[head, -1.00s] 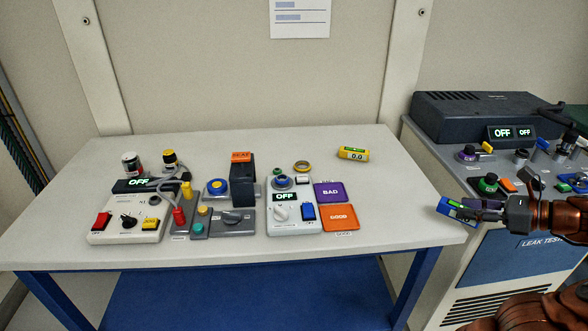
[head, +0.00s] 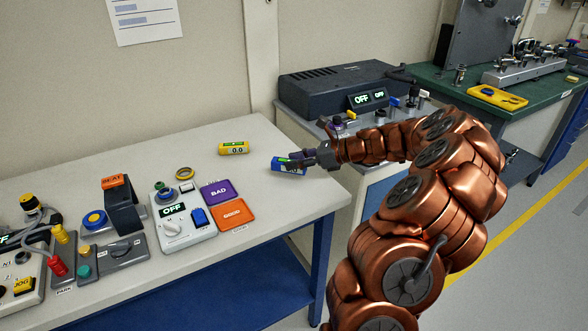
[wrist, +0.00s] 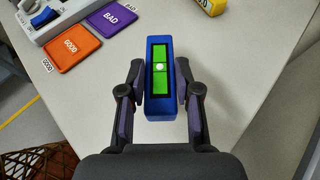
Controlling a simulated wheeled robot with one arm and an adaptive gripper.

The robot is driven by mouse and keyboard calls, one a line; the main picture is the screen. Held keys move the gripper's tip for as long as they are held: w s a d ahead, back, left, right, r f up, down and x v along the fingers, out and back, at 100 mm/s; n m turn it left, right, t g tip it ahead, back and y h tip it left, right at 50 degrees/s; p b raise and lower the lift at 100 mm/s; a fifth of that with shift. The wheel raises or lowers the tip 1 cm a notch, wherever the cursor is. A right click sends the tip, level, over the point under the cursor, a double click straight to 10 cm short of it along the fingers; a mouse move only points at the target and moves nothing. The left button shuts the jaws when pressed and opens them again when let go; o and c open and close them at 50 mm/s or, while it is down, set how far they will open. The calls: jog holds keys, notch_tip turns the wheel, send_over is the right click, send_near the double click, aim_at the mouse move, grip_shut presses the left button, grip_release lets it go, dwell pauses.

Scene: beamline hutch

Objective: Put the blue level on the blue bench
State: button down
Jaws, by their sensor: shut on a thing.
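The blue level (head: 287,167), a small blue block with a green window, is in my gripper (head: 298,161) over the right end of the blue bench (head: 265,210). This bench has a pale top and blue legs. In the wrist view the level (wrist: 150,108) lies between the two fingers of my gripper (wrist: 160,80), which are shut on its sides, its green face toward the camera. Pale bench top shows around it. I cannot tell whether its underside touches the top.
A yellow level (head: 233,148) lies left of the held one. Purple BAD (head: 218,194) and orange GOOD (head: 236,214) trays and a control box (head: 183,222) stand further left. A dark tester (head: 335,86) is on the cabinet behind. The bench's right corner is clear.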

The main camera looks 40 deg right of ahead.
jog(key=shift+w+a+f, duration=0.1)
jog(key=shift+w+a, duration=0.15)
jog(key=shift+w, duration=0.15)
jog(key=shift+f, duration=1.65)
jog(key=shift+f, duration=0.1)
jog(key=c, duration=0.8)
grip_release()
